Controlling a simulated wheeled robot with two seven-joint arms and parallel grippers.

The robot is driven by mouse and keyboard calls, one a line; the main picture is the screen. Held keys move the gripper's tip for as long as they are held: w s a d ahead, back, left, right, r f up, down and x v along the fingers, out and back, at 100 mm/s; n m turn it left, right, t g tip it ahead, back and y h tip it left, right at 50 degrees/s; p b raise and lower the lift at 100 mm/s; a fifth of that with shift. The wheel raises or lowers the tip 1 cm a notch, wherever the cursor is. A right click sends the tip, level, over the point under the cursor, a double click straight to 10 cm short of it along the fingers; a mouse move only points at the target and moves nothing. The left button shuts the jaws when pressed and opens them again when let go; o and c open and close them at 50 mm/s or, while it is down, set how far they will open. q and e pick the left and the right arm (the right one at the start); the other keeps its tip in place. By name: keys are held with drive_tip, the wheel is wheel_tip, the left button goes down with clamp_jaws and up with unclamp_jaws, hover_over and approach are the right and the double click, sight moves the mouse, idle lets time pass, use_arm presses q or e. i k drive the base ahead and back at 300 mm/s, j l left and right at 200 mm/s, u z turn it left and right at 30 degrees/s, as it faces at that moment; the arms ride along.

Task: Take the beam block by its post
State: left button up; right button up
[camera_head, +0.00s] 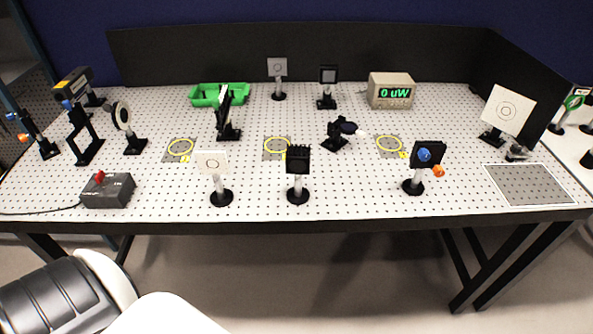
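A black, square, ridged block (298,160) stands upright on a short silver post (298,184) with a round black base, near the table's front middle. It looks like the beam block. Another black square piece with a grey face (328,75) stands on a post at the back, so I cannot be fully sure which one is meant. The front block's post is partly visible below its head and nothing touches it. Neither of my grippers is in view.
A white target card (212,163) stands left of the block and a mirror mount with blue and orange knobs (425,155) stands right. Yellow rings (277,147) mark spots behind. A green tray (205,97) and power meter (391,90) sit farther back.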

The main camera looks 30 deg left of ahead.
sight(298, 158)
drive_tip(key=u, duration=0.4)
drive_tip(key=i+l+u, duration=0.1)
drive_tip(key=u, duration=0.3)
drive_tip(key=l+u, duration=0.15)
drive_tip(key=u, duration=0.25)
drive_tip(key=i+l+u, duration=0.1)
drive_tip(key=u, duration=0.35)
